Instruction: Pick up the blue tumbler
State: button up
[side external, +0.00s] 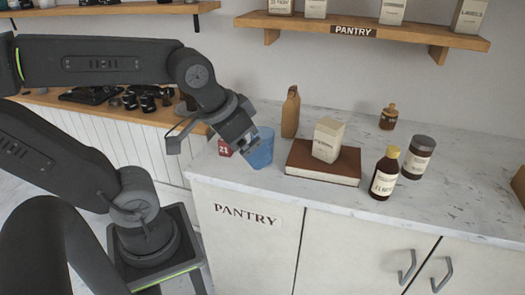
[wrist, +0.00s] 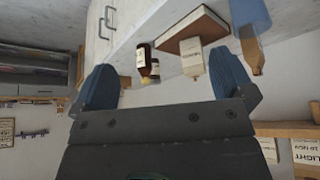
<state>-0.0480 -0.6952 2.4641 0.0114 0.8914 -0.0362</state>
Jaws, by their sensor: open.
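The blue tumbler (side external: 263,152) stands upright on the white marble counter, near its left end. My gripper (side external: 246,140) is open at the tumbler's upper left side and covers part of it in the side view. In the wrist view, the tumbler (wrist: 252,12) shows at the upper right, beyond the right finger and not between the fingers. The gripper (wrist: 165,65) has its fingers spread with nothing held between them. Whether a finger touches the tumbler I cannot tell.
A red "21" box (side external: 224,148) is left of the tumbler. A tan bottle (side external: 290,112) stands behind it. A brown book (side external: 322,168) bearing a carton (side external: 328,140) lies to the right. A dark bottle (side external: 385,178) and a jar (side external: 417,160) stand farther right. A shelf (side external: 365,30) hangs above.

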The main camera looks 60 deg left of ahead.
jog(key=w+a+n+g+y, duration=0.1)
jog(key=w+a+n+y, duration=0.1)
jog(key=w+a+n, duration=0.45)
jog(key=n+g, duration=0.1)
jog(key=n, duration=0.1)
send_near(264, 136)
jog(key=shift+y, duration=0.3)
jog(key=shift+w+f, duration=0.3)
jog(key=shift+f, duration=1.1)
jog(key=shift+w+f, duration=0.3)
jog(key=shift+f, duration=1.05)
jog(key=shift+w+f, duration=0.35)
jog(key=shift+f, duration=1.05)
jog(key=shift+c, duration=0.4)
jog(key=c, duration=0.9)
jog(key=shift+c, duration=0.3)
jog(key=shift+r, duration=0.15)
